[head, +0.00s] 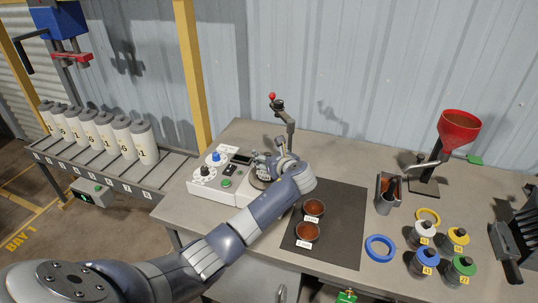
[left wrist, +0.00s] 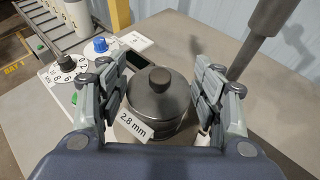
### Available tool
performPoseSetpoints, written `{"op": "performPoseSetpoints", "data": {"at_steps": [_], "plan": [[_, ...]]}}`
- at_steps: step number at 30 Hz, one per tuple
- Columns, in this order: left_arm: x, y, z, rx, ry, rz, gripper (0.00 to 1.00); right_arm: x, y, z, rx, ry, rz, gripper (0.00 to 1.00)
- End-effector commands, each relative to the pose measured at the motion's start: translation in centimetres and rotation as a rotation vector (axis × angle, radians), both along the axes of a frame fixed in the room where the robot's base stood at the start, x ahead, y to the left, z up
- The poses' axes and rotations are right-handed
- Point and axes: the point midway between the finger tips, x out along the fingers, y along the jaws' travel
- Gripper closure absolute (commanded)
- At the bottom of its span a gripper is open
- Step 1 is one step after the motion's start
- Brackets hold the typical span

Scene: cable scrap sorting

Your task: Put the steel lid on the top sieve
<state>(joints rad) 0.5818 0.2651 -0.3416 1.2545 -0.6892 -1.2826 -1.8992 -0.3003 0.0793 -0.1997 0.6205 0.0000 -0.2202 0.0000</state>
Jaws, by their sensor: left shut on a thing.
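The steel lid (left wrist: 158,98) is a dark grey disc with a round knob, in the middle of the left wrist view. My left gripper (left wrist: 160,100) has its fingers on both sides of the lid and is shut on it. The top sieve (left wrist: 158,134), with a "2.8 mm" label, shows just below the lid. I cannot tell whether the lid rests fully on it. In the head view my left gripper (head: 266,166) is over the shaker machine and mostly hides the lid and sieve. My right gripper is not in view.
The white shaker base (head: 210,185) has knobs and a lever post (head: 289,125) close behind the gripper. Two brown-filled cups (head: 314,208) stand on a dark mat (head: 342,225). A red funnel (head: 459,130), rings and several weight-like jars (head: 424,234) are at right.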

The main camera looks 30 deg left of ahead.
Motion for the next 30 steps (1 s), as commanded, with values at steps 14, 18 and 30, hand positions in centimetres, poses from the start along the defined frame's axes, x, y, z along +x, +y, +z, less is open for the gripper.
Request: {"op": "performPoseSetpoints", "data": {"at_steps": [14,18,30], "plan": [[0.0,0.0,0.0,0.0,0.0,0.0,0.16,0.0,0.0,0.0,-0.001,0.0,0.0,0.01],[0.0,0.0,-0.1,0.001,0.001,0.0,0.16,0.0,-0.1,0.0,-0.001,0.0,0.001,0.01],[-2.0,-3.0,1.4,-0.001,-0.002,-0.005,0.16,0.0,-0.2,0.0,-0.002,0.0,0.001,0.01]]}}
